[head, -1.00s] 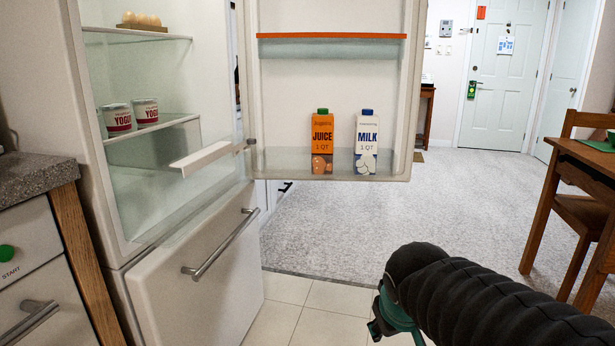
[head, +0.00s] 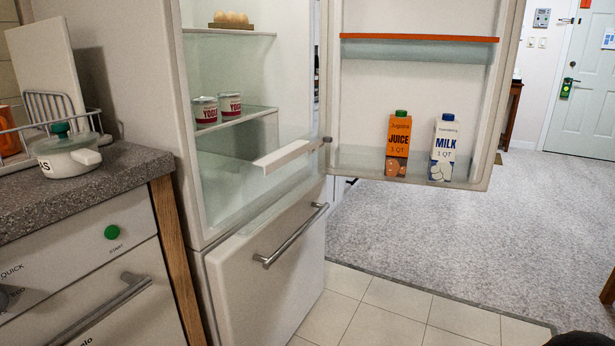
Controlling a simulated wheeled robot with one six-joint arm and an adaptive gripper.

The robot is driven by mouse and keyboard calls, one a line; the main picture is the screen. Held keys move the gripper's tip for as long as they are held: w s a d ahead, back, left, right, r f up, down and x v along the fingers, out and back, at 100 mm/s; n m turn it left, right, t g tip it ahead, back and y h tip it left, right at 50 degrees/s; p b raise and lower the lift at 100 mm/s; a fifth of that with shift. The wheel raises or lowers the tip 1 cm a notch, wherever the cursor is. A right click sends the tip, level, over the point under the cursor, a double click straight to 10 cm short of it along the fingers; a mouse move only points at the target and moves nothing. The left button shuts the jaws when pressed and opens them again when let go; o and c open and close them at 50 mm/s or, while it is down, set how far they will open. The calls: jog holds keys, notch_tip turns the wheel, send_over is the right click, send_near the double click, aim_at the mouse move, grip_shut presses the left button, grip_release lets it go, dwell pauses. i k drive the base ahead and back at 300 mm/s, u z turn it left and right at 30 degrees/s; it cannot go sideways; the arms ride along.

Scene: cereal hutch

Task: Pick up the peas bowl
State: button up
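A white lidded bowl (head: 66,157) with a green knob and a handle on its right side stands on the grey speckled counter at the left of the head view. Dark letters ending in "AS" show on its front; the start of the word is turned out of sight. My gripper is out of the picture. Only a small dark piece of my arm shows at the bottom right corner, far from the bowl.
A dish rack (head: 40,112) with a white board stands right behind the bowl. The open fridge (head: 200,180) is to the right, its door (head: 415,110) swung out holding juice (head: 398,142) and milk (head: 443,147). The tile floor (head: 385,305) is clear.

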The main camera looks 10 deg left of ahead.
aim_at(68, 164)
jog(key=u, duration=1.9)
jog(key=k, duration=0.6)
jog(key=u, duration=1.6)
jog(key=i, duration=1.15)
jog(key=z, duration=2.05)
